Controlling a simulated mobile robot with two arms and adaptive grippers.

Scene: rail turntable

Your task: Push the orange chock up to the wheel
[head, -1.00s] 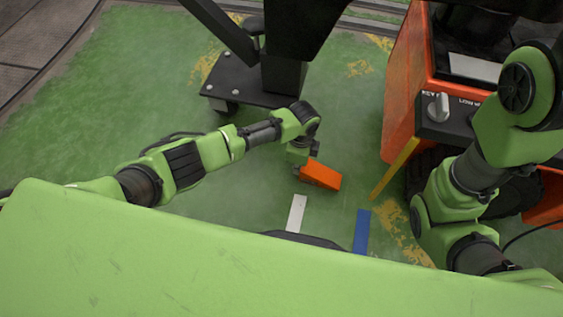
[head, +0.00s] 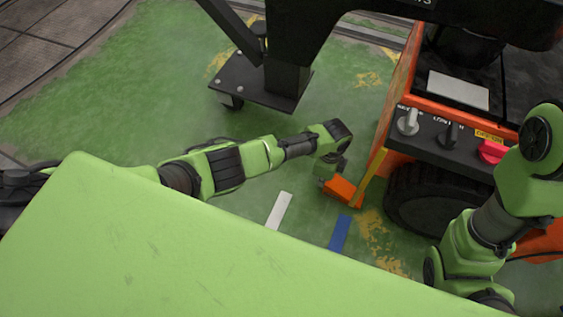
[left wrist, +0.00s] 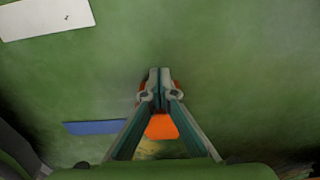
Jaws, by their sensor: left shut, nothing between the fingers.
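The orange chock (head: 341,190) lies on the green floor, just left of the black wheel (head: 428,208) in the head view. A yellow bar crosses the view at its right end, and a small gap to the wheel seems to show. My left gripper (head: 325,176) is low at the chock's left end, seemingly against it. In the left wrist view my left gripper (left wrist: 160,76) is shut and empty, with the chock (left wrist: 161,127) showing between and beyond its fingers. Whether they touch is hard to tell. My right arm is at the right; its gripper is out of view.
The orange machine (head: 398,95) with a panel of knobs stands over the wheel. A yellow bar (head: 375,165) slopes down near the chock. White (head: 279,210) and blue (head: 340,233) strips lie on the floor. A black wheeled stand (head: 255,85) is behind my left arm.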

